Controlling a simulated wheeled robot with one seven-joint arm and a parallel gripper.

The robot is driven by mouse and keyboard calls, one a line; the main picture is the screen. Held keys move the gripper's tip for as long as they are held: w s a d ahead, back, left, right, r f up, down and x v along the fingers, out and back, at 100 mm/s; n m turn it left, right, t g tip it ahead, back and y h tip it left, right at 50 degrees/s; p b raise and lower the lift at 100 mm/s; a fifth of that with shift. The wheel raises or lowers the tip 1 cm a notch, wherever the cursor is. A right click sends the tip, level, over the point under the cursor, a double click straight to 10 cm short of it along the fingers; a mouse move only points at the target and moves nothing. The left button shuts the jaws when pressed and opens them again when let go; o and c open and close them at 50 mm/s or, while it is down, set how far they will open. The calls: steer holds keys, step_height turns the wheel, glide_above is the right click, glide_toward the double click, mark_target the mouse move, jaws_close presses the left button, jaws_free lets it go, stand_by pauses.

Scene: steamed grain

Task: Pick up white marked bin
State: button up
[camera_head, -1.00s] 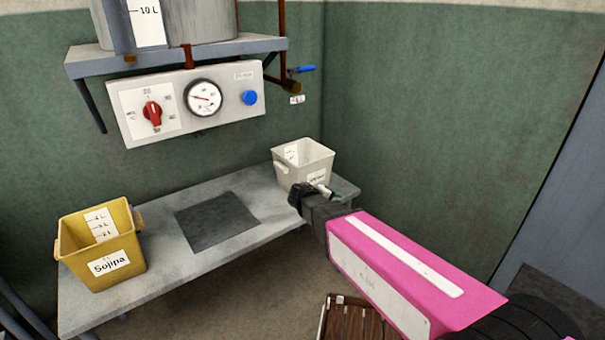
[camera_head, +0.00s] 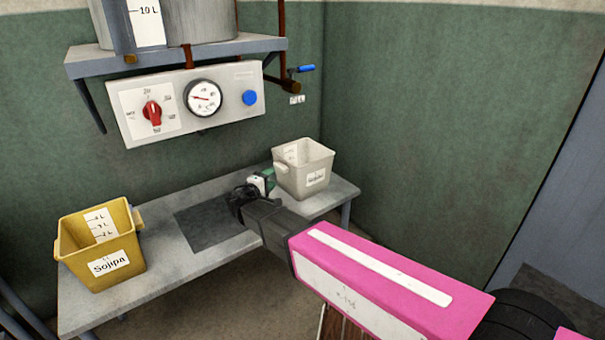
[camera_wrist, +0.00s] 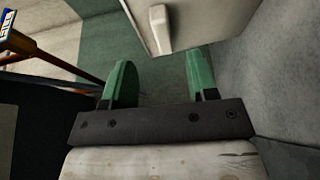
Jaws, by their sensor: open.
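The white marked bin (camera_head: 304,170) stands upright at the right end of the grey table, with a label on its front and a scale inside. In the wrist view the white bin (camera_wrist: 182,22) shows only in part at the top, with a rounded handle just beyond my fingers. My gripper (camera_head: 262,181) is over the table, at the left side of the bin. Its green fingers (camera_wrist: 160,82) are apart with nothing between them. In the head view my wrist partly hides the fingers, so I cannot tell whether they touch the bin.
A yellow bin (camera_head: 102,245) labelled "Sojipa" stands at the left end of the table (camera_head: 175,270). A dark square plate (camera_head: 205,228) lies mid-table. A control panel (camera_head: 185,102) and a shelf (camera_head: 175,55) with a metal pot are on the wall above.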

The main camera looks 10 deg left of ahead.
mark_target(280, 170)
steer(key=x, duration=0.7)
steer(key=shift+w+a+f, duration=0.1)
steer(key=shift+w+f, duration=0.1)
steer(key=shift+w, duration=0.1)
steer(key=shift+c, duration=0.3)
jaws_close()
